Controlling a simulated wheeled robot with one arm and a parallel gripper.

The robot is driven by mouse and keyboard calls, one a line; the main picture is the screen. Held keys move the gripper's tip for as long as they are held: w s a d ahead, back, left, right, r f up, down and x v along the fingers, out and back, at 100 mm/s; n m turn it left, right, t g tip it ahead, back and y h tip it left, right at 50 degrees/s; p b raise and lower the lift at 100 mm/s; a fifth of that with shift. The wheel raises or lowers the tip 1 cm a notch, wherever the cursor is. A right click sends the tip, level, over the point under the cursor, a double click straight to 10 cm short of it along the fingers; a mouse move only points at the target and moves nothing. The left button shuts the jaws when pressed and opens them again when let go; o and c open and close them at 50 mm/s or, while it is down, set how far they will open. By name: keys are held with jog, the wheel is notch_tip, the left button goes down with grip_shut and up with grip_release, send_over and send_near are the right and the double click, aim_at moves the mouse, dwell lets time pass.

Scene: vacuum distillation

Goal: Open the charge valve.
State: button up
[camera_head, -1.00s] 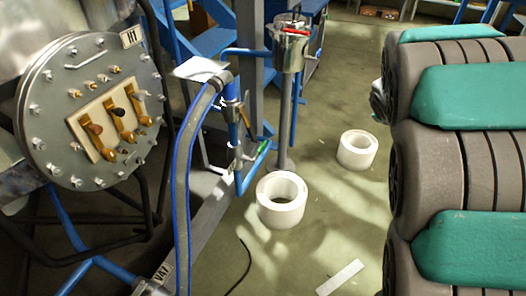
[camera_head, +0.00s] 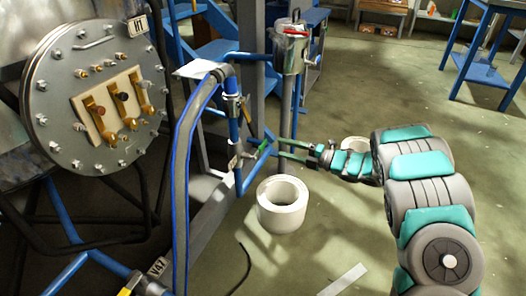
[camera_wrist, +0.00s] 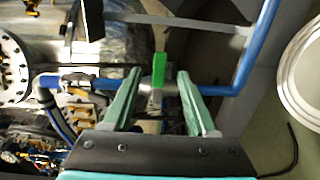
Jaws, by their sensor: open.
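A valve with a green handle (camera_head: 264,146) sits on the blue pipe branch in the middle of the head view; I read no label on it. My gripper (camera_head: 280,149) is open just to its right, its two green fingers pointing left at it. In the wrist view the green handle (camera_wrist: 159,67) stands upright between the tips of my gripper (camera_wrist: 158,76), with a gap on each side. The metal valve body (camera_wrist: 158,90) shows between the fingers. I cannot tell how far the fingers reach around the handle, and I see no contact.
A thick blue-edged hose (camera_head: 180,165) hangs left of the valve. A bolted round flange (camera_head: 92,95) is farther left. A vessel with a red handle (camera_head: 291,48) stands above on a post.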

aim_at(264, 146)
jog(key=shift+n+y, duration=0.3)
jog(key=x, duration=0.2)
jog(key=s+x, duration=0.1)
jog(key=x, duration=0.5)
jog(key=shift+s+a+f, duration=0.2)
grip_shut()
dwell(1.0)
